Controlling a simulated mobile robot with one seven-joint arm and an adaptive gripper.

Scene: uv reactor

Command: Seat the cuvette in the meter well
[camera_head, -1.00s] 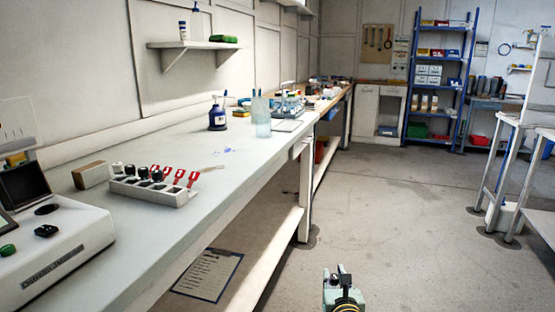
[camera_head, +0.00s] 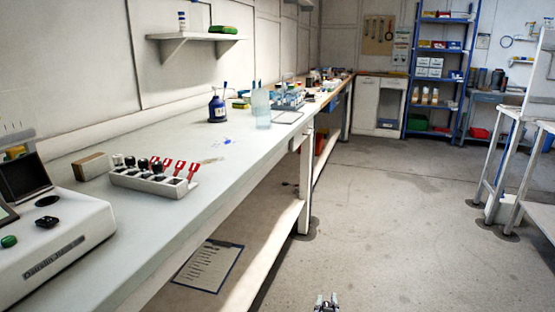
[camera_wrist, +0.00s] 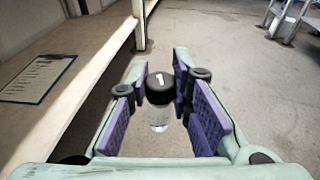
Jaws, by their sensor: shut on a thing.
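My gripper (camera_wrist: 163,85) is shut on the cuvette (camera_wrist: 159,116), a clear vial with a black cap marked "1", seen between the purple finger pads in the wrist view. In the head view only the tip of my gripper (camera_head: 326,303) shows at the bottom edge, over the floor in front of the bench; the cuvette cannot be made out there. The white meter (camera_head: 70,245) stands at the bench's left end, far left of my gripper. Its dark round well (camera_head: 46,201) looks open and its dark lid (camera_head: 22,178) is raised.
A pale rack (camera_head: 150,182) with black-capped vials and red-tagged items stands right of the meter, by a brown block (camera_head: 91,166). A blue bottle (camera_head: 217,108) and a clear bottle (camera_head: 262,108) stand farther back. A clipboard (camera_head: 209,267) lies on the lower shelf.

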